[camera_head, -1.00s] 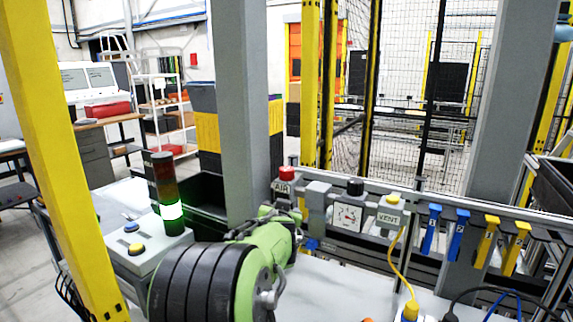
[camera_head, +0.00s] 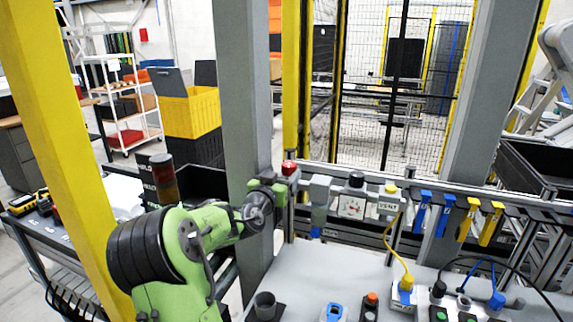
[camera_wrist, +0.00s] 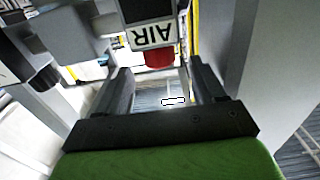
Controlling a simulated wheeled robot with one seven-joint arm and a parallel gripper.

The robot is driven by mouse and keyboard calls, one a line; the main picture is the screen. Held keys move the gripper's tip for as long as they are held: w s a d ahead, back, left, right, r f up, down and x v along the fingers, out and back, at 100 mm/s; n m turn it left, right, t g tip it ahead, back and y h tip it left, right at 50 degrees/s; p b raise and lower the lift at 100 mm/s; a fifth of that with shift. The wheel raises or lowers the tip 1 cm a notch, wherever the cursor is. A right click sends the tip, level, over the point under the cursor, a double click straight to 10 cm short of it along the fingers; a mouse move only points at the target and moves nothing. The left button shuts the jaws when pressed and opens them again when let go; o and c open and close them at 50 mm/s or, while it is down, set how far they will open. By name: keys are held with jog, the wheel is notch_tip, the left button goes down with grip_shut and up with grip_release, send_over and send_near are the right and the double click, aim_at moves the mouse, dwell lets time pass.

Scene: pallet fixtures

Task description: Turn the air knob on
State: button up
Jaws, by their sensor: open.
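The red air knob (camera_head: 289,168) sits at the left end of the rail of fixtures. In the wrist view, the red knob (camera_wrist: 159,58) shows below an upside-down AIR label (camera_wrist: 152,35). My gripper (camera_wrist: 161,72) is open, and the knob appears in the gap between its two dark fingertips. I cannot tell whether the knob is between the fingers or just beyond them; no contact shows. In the head view, my green arm reaches to the knob's left, and its end hides the AIR label.
A grey post (camera_head: 247,110) stands close behind my arm's end. Right of the knob are a gauge (camera_head: 352,206), a VENT label (camera_head: 389,207) and blue and yellow tags. The table (camera_head: 330,265) has free room in the middle; sockets and cables lie at right.

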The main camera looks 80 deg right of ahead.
aim_at(291, 170)
jog(key=d, duration=0.4)
jog(key=shift+s+d+p, duration=0.25)
jog(key=shift+p, duration=0.15)
jog(key=c, duration=1.1)
jog(key=shift+o, duration=0.2)
jog(key=shift+s+t, duration=0.1)
jog(key=shift+t, duration=0.2)
jog(key=n+t, duration=0.1)
jog(key=t, duration=0.1)
jog(key=n+t+b, duration=0.1)
jog(key=n+t, duration=0.1)
jog(key=shift+s+t, duration=0.35)
jog(key=shift+t, duration=0.05)
jog(key=shift+n+t+y+b, duration=0.5)
jog(key=shift+n+t+b, duration=0.5)
jog(key=shift+t, duration=0.2)
jog(key=shift+n+t+y+b, duration=0.3)
jog(key=shift+n+t+b, duration=0.1)
jog(key=shift+t+b, duration=0.2)
